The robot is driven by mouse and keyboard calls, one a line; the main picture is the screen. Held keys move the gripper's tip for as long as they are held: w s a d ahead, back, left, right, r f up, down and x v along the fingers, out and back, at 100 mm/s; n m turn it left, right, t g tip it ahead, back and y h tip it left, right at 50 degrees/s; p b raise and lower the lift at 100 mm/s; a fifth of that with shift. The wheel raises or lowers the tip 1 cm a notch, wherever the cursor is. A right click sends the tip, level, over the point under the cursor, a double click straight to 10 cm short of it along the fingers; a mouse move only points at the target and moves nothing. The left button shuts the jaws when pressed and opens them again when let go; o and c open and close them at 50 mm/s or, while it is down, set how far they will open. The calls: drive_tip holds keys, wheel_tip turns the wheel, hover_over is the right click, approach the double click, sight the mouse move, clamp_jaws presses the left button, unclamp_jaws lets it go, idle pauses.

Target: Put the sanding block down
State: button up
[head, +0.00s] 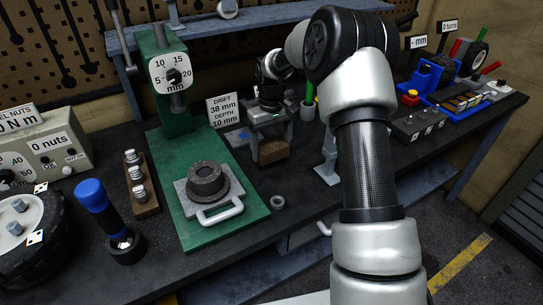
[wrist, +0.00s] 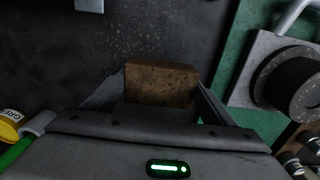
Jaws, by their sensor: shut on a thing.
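The sanding block (head: 273,151) is a brown block between the fingers of my gripper (head: 270,140), low over the dark bench top, just right of the green press base. In the wrist view the sanding block (wrist: 160,84) sits between the two fingers of my gripper (wrist: 155,100), with a finger on each side. My gripper is shut on it. I cannot tell whether the block's underside touches the bench.
The green press (head: 176,160) stands to the left with a dark ring part on a plate. A small metal ring (head: 278,203) lies on the bench (head: 300,218) in front. A sign (head: 224,110) stands behind. The bench directly in front of the block is mostly clear.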

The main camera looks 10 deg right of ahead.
sight(271, 156)
drive_tip(key=shift+f, duration=1.65)
drive_tip(key=shift+f, duration=0.2)
drive_tip(key=o, duration=0.9)
drive_tip(key=shift+o, duration=0.2)
